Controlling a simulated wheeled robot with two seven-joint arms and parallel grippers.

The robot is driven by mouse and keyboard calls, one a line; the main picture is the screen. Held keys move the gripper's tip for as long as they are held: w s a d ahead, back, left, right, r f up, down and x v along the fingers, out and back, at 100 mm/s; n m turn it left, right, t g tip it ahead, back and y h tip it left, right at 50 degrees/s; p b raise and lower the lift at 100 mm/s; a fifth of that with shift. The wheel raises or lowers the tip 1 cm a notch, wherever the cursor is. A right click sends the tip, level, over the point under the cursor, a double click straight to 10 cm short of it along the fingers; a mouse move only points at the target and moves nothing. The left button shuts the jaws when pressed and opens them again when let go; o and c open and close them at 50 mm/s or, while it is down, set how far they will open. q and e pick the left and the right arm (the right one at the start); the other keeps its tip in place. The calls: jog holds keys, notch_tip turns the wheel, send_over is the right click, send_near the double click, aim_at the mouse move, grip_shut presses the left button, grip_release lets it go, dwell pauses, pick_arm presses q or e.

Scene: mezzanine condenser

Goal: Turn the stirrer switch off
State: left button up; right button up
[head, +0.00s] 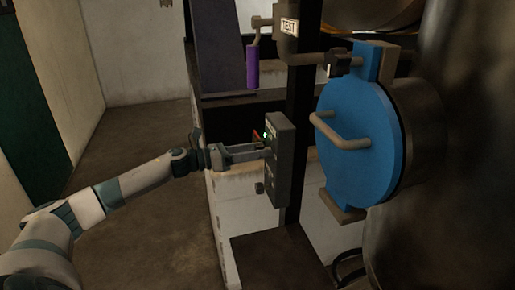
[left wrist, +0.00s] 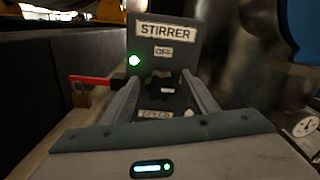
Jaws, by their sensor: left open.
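The stirrer switch box (head: 280,165) is a grey upright box on a dark post in the head view. In the left wrist view its panel (left wrist: 190,52) carries a STIRRER label, an OFF label below it, and a lit green lamp (left wrist: 134,60). A dark lobed knob (left wrist: 157,88) sits under the OFF label, with another label below it that I cannot read surely. Which way the knob points is unclear. My left gripper (head: 266,150) is open in front of the box, its fingers on either side of the knob; contact cannot be told. My right gripper is out of view.
A blue round hatch (head: 365,125) with a bar handle stands close to the right of the box. A red bar (left wrist: 100,80) with a padlock (left wrist: 81,97) is left of the panel.

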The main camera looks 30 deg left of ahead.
pick_arm(q)
jog(key=c, duration=1.1)
jog(key=shift+o, duration=0.2)
